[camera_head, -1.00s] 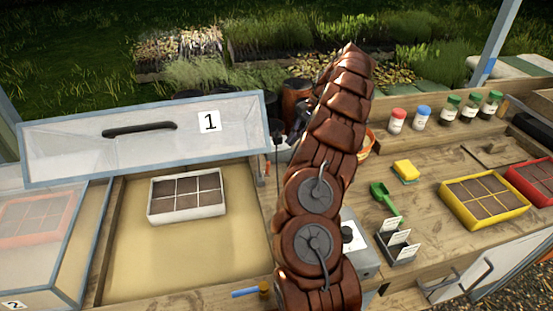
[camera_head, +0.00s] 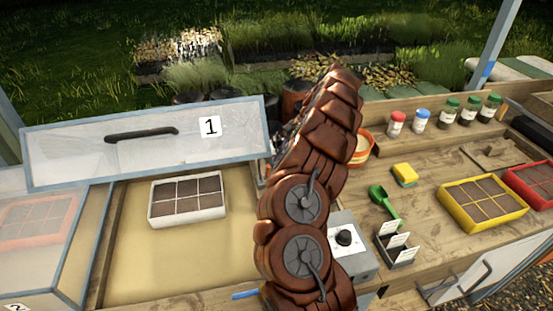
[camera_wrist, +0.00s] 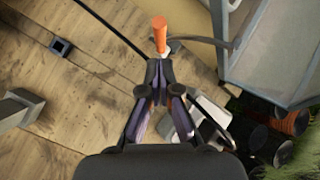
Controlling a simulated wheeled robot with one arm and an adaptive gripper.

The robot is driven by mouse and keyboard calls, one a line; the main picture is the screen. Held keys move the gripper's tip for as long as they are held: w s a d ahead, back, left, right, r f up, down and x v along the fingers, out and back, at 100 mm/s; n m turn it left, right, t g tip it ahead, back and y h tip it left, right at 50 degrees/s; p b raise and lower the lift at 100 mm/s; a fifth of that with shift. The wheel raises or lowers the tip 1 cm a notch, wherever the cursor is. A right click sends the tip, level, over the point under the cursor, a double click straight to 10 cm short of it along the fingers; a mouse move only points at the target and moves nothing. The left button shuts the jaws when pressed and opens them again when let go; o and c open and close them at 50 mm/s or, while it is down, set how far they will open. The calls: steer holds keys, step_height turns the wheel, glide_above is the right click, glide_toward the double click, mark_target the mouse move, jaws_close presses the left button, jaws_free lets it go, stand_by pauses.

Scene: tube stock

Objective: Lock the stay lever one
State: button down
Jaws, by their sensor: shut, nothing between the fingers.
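Lid one (camera_head: 140,140), a clear panel in a grey-blue frame with a black handle and a "1" label, stands raised over its bed. In the wrist view an orange-tipped lever (camera_wrist: 159,34), which looks like the stay lever, stands at the top centre near the lid's frame corner (camera_wrist: 275,92). A thin dark curved bar runs beside it. My gripper (camera_wrist: 159,70) is shut and empty, its fingertips just below the orange tip in the picture. I cannot tell whether they touch it. In the head view my arm hides the lever and most of the gripper.
A white seed tray (camera_head: 187,197) sits in the bed under lid one. Closed lid two (camera_head: 40,235) is at the left. A grey control box (camera_head: 350,243) stands right of my arm. The bench holds a green scoop (camera_head: 384,200), a sponge (camera_head: 404,174), a yellow tray (camera_head: 482,202) and jars.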

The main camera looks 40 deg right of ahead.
mark_target(268, 172)
steer(key=shift+s+a+f+p, duration=0.15)
steer(key=shift+a+p, duration=0.25)
steer(key=shift+a, duration=0.6)
steer(key=shift+s+f+b, duration=0.1)
steer(key=shift+f+b, duration=0.1)
steer(key=shift+b, duration=0.2)
